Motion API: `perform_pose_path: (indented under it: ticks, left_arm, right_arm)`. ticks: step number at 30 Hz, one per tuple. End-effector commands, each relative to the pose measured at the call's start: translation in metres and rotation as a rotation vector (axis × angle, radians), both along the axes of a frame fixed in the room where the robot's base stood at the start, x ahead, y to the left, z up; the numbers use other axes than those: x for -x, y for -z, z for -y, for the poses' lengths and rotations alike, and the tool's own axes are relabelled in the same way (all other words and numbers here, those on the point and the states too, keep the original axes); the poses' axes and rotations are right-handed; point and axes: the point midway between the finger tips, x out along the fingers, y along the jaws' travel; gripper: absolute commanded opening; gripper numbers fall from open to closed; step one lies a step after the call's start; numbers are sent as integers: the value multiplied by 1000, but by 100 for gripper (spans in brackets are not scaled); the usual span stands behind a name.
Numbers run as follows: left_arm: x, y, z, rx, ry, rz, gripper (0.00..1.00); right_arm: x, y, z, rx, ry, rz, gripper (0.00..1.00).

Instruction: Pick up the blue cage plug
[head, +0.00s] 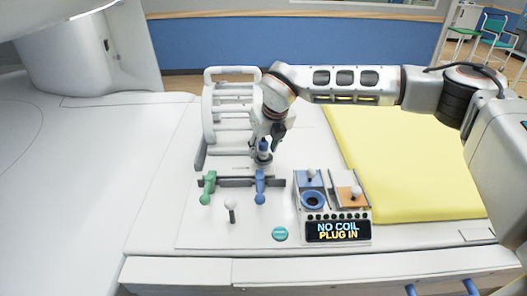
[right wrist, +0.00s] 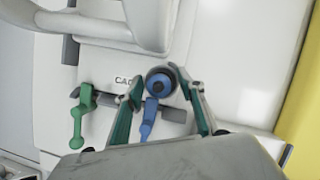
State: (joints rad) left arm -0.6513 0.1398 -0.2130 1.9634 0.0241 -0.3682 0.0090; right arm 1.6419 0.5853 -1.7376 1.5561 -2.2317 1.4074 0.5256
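The blue cage plug (right wrist: 160,82) is a round, dark-topped blue piece standing beside the cage's lettered base in the right wrist view. In the head view it shows as a small blue upright piece (head: 263,147) just below my right gripper (head: 267,139). In the right wrist view my right gripper (right wrist: 162,88) has its two fingers spread, one on each side of the plug. The fingertips are close to the plug; contact is hard to tell. The white cage (head: 230,105) stands behind it. My left gripper is not in view.
A blue lever (head: 260,187) and a green lever (head: 208,187) stand at the front of the cage. A console with a blue ring socket (head: 312,200), an orange panel (head: 350,196) and a display (head: 338,230) reading "NO COIL PLUG IN" is at right. A yellow pad (head: 410,165) lies beyond.

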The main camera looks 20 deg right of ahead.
Motion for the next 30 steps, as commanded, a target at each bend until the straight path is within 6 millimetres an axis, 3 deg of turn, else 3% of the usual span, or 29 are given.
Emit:
perform_pose_path:
  ticks: [9, 13, 14, 25, 30]
  left_arm:
    - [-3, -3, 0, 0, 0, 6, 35]
    - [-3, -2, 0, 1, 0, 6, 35]
    - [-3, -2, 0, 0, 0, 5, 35]
    - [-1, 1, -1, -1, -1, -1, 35]
    - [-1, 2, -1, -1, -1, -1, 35]
  right_arm:
    - [-2, 5, 0, 0, 1, 0, 36]
    - [-2, 5, 0, 0, 1, 0, 2]
    - [-2, 5, 0, 0, 1, 0, 0]
    - [-2, 3, 0, 0, 1, 1, 0]
    - [-3, -8, 0, -2, 1, 3, 0]
